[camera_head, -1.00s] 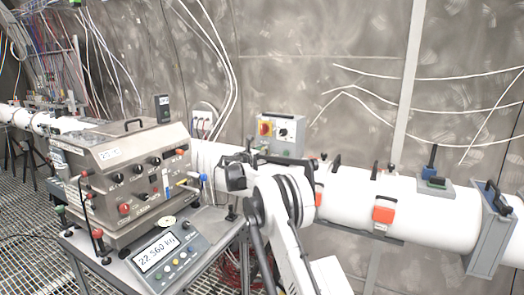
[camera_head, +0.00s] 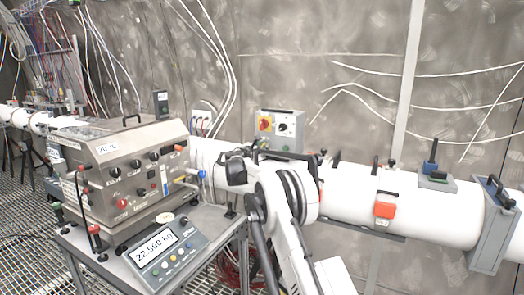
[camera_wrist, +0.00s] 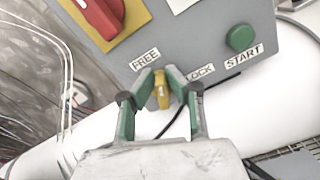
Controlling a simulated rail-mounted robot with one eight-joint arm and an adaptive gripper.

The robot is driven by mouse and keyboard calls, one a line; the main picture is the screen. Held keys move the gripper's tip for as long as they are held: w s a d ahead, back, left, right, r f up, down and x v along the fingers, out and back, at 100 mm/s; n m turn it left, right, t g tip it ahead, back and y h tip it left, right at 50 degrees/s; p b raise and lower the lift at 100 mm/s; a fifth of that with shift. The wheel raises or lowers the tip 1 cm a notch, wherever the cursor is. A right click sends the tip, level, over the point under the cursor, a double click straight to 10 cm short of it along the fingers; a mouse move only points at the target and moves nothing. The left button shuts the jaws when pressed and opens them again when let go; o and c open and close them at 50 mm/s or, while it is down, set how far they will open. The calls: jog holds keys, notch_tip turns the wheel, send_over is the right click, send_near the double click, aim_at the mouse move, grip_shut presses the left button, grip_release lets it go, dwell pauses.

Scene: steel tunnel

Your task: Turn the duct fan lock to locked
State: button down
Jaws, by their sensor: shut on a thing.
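The duct fan control box (camera_wrist: 215,52) is grey and sits above the white duct; it also shows in the head view (camera_head: 291,119). In the wrist view a small yellow lock key (camera_wrist: 161,92) stands on its lower edge between the FREE label (camera_wrist: 145,60) and the LOCK label (camera_wrist: 201,74). LOCK is partly covered by a finger. My gripper (camera_wrist: 161,97) has its green-padded fingers on both sides of the key and is shut on it. The key looks nearly upright in this view; its exact setting cannot be told. In the head view my arm hides the gripper.
A red rotary switch (camera_wrist: 101,14) on a yellow plate and a green START button (camera_wrist: 239,38) are close to the gripper. The white duct (camera_head: 345,200) runs below the box. A steel instrument case (camera_head: 125,170) and scale (camera_head: 165,255) stand on the left table.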

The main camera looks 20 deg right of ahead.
jog(key=shift+s+d+f+m+b, duration=0.25)
jog(key=shift+m+b, duration=0.65)
jog(key=shift+m, duration=1.3)
jog(key=shift+s+f+m+b, duration=0.1)
jog(key=shift+f+m+b, duration=0.55)
jog(key=shift+m, duration=1.55)
jog(key=shift+s+d+f+m+b, duration=0.15)
jog(key=shift+m+b, duration=0.95)
jog(key=shift+m, duration=1.1)
jog(key=shift+r, duration=0.1)
jog(key=c, duration=1.8)
grip_release()
jog(key=shift+o, duration=0.2)
jog(key=v, duration=1.2)
